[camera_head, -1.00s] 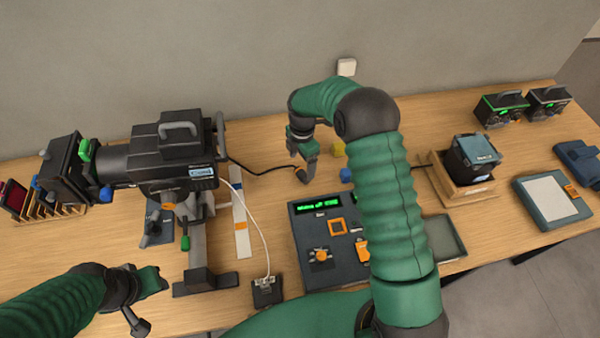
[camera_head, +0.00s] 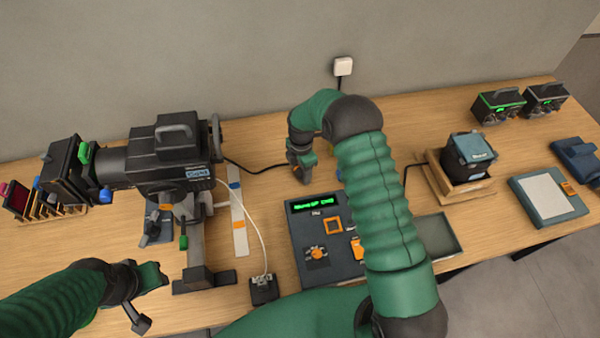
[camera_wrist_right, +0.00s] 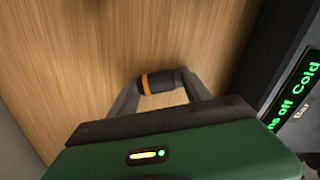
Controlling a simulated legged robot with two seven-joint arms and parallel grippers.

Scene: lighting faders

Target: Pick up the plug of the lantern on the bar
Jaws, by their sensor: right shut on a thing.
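The lantern (camera_head: 175,160) is a large black lamp on a stand at the left of the table. Its black cable (camera_head: 252,171) runs right along the tabletop toward my right gripper (camera_head: 300,173). In the right wrist view, the plug (camera_wrist_right: 165,81), black with an orange band, lies crosswise between the two fingers of that gripper, which is shut on it low over the wood. In the head view the gripper mostly hides the plug. My left gripper (camera_head: 150,280) is at the lower left, away from the lantern; its jaw opening is unclear.
A dark console (camera_head: 317,270) with a green display stands in front of my right gripper. A grey tray (camera_head: 440,235) and a black box on a wooden base (camera_head: 460,190) are to the right. A white wall socket (camera_head: 343,66) is behind. Bare wood surrounds the plug.

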